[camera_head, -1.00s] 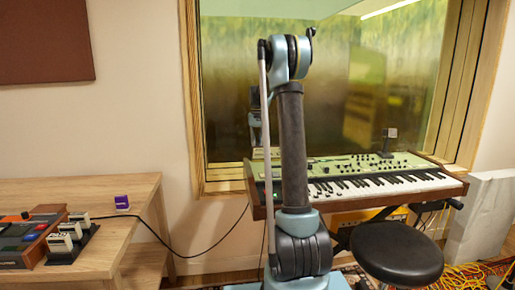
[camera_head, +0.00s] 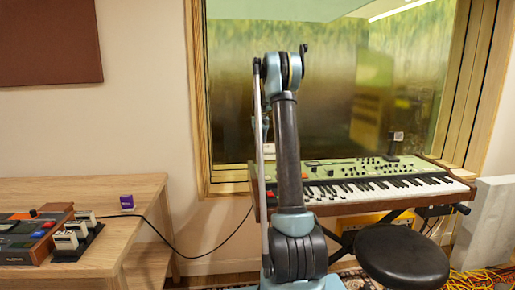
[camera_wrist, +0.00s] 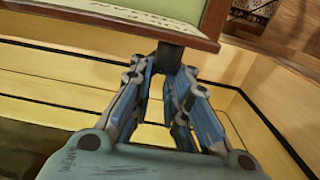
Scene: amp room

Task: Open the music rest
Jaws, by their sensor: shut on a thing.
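The keyboard (camera_head: 345,172) has a green control panel, black and white keys and a wooden case, and stands before the window. My gripper (camera_wrist: 172,60) is shut on a small dark piece (camera_wrist: 171,50) at the wooden edge (camera_wrist: 120,22) of a green-topped body, apparently the keyboard. I cannot tell whether this piece belongs to the music rest, and no raised rest shows clearly.
A black stool (camera_head: 402,255) stands in front of the keyboard. A wooden desk (camera_head: 95,190) at the left holds a purple box (camera_head: 127,202) and control units. Yellow cables (camera_head: 470,282) lie on the floor at right. The window frame (camera_wrist: 60,68) is close to my gripper.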

